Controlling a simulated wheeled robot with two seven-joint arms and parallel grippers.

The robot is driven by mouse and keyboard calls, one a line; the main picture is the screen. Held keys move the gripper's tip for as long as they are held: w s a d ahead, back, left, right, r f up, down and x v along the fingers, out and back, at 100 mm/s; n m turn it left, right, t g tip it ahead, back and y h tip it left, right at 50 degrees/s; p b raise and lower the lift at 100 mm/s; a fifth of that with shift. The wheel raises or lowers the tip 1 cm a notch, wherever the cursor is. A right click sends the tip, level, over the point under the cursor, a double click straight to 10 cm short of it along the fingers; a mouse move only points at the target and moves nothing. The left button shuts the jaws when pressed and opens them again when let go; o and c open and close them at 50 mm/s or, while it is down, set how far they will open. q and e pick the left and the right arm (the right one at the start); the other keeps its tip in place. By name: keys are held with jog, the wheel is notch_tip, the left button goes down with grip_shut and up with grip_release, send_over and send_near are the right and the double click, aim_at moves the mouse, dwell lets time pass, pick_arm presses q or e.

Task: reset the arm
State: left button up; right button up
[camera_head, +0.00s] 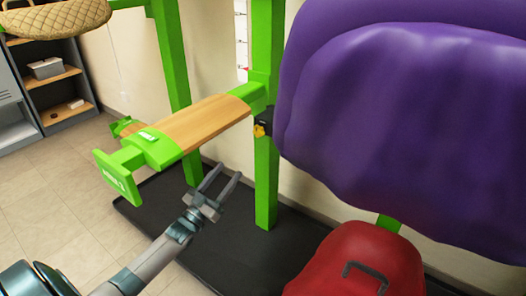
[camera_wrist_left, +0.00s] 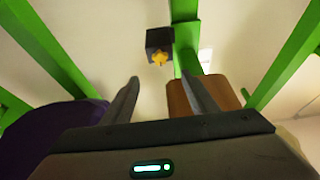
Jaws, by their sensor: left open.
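My left gripper (camera_head: 216,185) is open and empty in the head view. It hangs in the air in front of the green post, lower in the picture than the wooden saddle arm. In the left wrist view its two fingers (camera_wrist_left: 160,92) are spread with nothing between them. My right gripper is not in view.
A wooden saddle arm (camera_head: 205,122) with green ends juts from a green frame (camera_head: 267,170). A black box with a yellow knob (camera_head: 262,124) is on the post. A large purple object (camera_head: 390,110) fills the upper right. A red object (camera_head: 345,262) is below it.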

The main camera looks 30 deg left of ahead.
pick_arm(q)
jog(key=s+d+f+g, duration=0.4)
jog(key=s+d+f, duration=0.1)
jog(key=d+f, duration=0.45)
jog(key=s+d+f+g, duration=0.5)
jog(key=d+f, duration=0.3)
jog(key=d, duration=0.2)
jog(key=s+d+f+m+g, duration=0.15)
jog(key=s+d+g, duration=0.25)
jog(key=s+d, duration=0.55)
jog(key=s+d+f+g, duration=0.2)
jog(key=s+d+g, duration=0.2)
jog(key=s, duration=1.1)
notch_tip(320, 180, down, 17)
jog(key=a+p, duration=0.2)
jog(key=p, duration=1.2)
jog(key=shift+s+r, duration=0.15)
jog(key=shift+s, duration=0.3)
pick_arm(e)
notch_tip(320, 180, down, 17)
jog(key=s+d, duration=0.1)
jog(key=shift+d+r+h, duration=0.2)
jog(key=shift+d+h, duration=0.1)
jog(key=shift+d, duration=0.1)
